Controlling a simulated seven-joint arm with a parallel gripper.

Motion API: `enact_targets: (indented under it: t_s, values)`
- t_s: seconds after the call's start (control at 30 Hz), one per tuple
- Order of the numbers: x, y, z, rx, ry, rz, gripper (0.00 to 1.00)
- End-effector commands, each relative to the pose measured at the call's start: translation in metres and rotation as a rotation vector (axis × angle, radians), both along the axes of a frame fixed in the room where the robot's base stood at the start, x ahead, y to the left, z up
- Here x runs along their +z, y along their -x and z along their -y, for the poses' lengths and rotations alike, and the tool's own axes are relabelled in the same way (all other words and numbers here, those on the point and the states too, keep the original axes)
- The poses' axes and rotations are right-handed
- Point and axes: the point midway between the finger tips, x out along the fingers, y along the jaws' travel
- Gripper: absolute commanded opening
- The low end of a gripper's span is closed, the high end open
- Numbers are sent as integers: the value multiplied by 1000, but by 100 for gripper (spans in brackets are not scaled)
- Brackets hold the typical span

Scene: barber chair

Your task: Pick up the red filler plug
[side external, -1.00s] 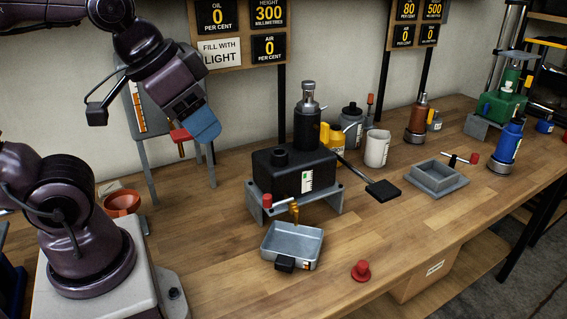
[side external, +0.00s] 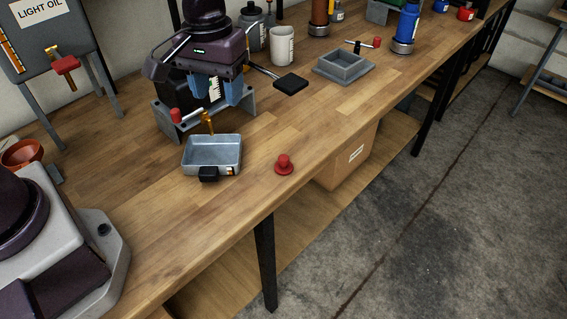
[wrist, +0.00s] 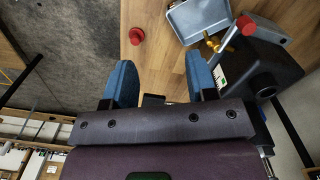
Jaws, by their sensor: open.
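The red filler plug (side external: 284,164) is a flanged disc with a knob on top. It lies on the wooden bench near the front edge, right of a metal tray. In the wrist view the plug (wrist: 137,36) shows beyond my fingertips, in line with the gap between them. My gripper (side external: 217,94) has blue fingers spread apart, empty, pointing down. It hangs above and behind the plug, left of it in the side view, covering much of a black tank. The wrist view shows both fingers (wrist: 161,82) with a clear gap. Nothing touches the plug.
The black tank (wrist: 262,68) is close to my right finger in the wrist view. A black pedal pad (side external: 291,84) sits behind the plug. Bench around the plug is clear.

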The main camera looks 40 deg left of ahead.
Motion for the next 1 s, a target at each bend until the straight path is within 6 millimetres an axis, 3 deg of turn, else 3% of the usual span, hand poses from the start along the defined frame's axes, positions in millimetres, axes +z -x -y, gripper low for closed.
enact_targets:
  t_s: [0.1,0.27,0.37,0.47,0.73,1.0]
  values:
    - [-42,-29,14,198,-26,-51,52]
    - [-88,-63,29,524,-58,-64,52]
    - [-97,-82,34,723,-55,-40,52]
    - [-89,-97,37,887,-29,-3,52]
    - [-95,-100,38,1085,-21,2,52]
    - [-144,-100,38,1086,-22,-1,52]
